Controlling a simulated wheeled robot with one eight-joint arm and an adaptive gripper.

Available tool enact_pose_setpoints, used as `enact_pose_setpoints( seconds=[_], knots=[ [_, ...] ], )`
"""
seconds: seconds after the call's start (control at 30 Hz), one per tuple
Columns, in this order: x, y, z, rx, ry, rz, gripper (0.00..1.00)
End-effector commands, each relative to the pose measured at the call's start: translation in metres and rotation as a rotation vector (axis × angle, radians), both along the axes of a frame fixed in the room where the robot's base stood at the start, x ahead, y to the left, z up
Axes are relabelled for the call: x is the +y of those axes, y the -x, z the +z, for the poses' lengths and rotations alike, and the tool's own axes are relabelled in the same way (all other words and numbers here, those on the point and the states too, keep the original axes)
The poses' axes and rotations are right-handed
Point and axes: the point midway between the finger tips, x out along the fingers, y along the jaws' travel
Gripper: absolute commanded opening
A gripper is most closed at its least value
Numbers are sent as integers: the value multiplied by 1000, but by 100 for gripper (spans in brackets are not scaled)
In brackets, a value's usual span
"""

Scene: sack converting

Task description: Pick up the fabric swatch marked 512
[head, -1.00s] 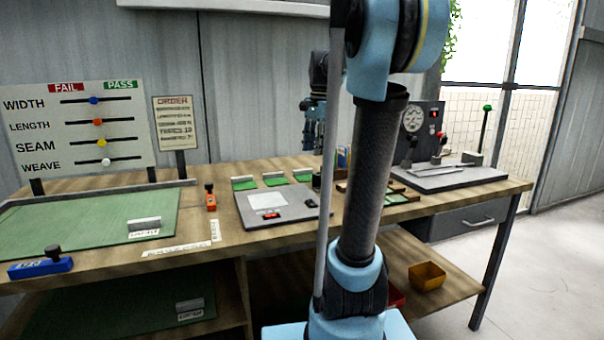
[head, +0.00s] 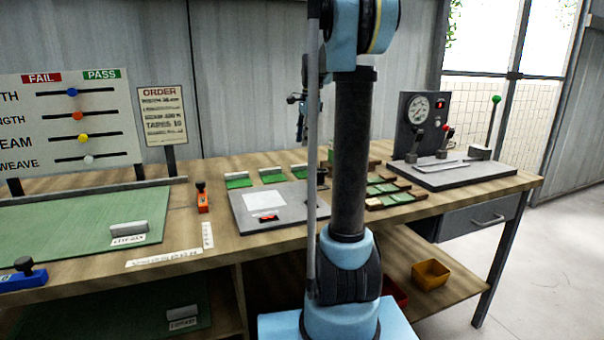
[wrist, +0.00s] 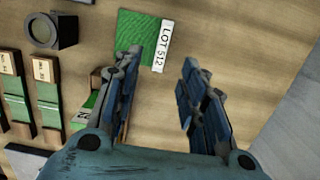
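The green fabric swatch (wrist: 136,36) with a white label reading LOT 512 lies flat on the wooden bench in the wrist view. My gripper (wrist: 160,62) is open and empty, its two fingers apart on the near side of the swatch. The left fingertip overlaps the swatch's lower edge in the picture; the right one is over bare wood. I see no contact. In the head view my gripper (head: 302,125) is partly hidden by my arm, over the back of the bench. Several similar swatches (head: 271,176) lie below it; their labels are unreadable there.
A black magnifier-like block (wrist: 50,32) stands left of the swatch. Wooden holders with green strips (wrist: 47,95) lie further left. A grey panel (head: 270,215) and a gauge station (head: 424,120) occupy the bench. Bare wood lies right of the swatch.

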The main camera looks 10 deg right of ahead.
Motion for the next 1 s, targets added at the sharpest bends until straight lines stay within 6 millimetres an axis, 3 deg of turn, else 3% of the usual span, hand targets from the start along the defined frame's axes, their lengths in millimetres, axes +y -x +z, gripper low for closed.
enact_pose_setpoints(
  seconds=[0.2,0.47,0.8,1.0],
  knots=[
    [3,0,-34,0,0,0,38],
    [5,1,-50,0,0,0,38],
    [13,-3,-91,0,0,0,38],
    [14,-3,-98,0,0,0,38]
  ],
)
